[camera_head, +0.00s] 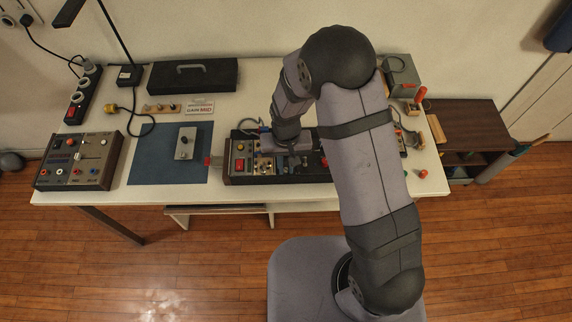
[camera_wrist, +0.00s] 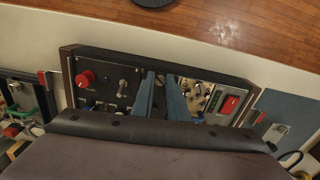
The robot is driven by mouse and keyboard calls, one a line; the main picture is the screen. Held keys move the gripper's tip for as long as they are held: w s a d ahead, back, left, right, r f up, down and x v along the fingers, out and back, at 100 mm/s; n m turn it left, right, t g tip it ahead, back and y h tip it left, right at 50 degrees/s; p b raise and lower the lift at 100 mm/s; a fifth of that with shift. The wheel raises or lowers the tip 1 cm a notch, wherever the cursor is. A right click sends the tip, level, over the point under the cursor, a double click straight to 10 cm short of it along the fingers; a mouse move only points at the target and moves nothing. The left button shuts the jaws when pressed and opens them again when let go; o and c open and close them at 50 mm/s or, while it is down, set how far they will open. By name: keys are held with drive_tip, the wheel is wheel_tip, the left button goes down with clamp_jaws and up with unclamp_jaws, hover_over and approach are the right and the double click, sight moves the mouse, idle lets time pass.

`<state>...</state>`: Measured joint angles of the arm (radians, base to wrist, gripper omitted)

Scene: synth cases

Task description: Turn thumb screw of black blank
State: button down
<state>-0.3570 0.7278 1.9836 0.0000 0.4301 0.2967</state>
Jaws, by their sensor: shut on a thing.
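The module rack (camera_head: 238,180) stands at the front of the table, partly hidden by my arm. In the wrist view the rack (camera_wrist: 68,75) has wooden end cheeks. My gripper (camera_wrist: 161,77) reaches down to the rack with its two blue fingers close together. A narrow dark strip of the black blank (camera_wrist: 160,97) shows between the fingers. The fingers are shut on its thumb screw, which is mostly hidden between the tips. In the head view my arm hides the fingertips.
Beside the fingers are a dark panel with a red knob (camera_wrist: 86,77) and a brass panel with several knobs (camera_wrist: 196,97). A blue mat (camera_head: 150,165) with a grey module (camera_head: 186,143) lies left of the rack. A control box (camera_head: 80,160) stands farther left. A black case (camera_head: 193,75) is behind.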

sight(286, 169)
drive_tip(key=m, duration=0.3)
drive_tip(key=shift+m, duration=0.4)
idle(0.4)
drive_tip(key=c, duration=1.7)
unclamp_jaws()
drive_tip(key=shift+r+b, duration=0.85)
drive_tip(key=shift+r, duration=2.85)
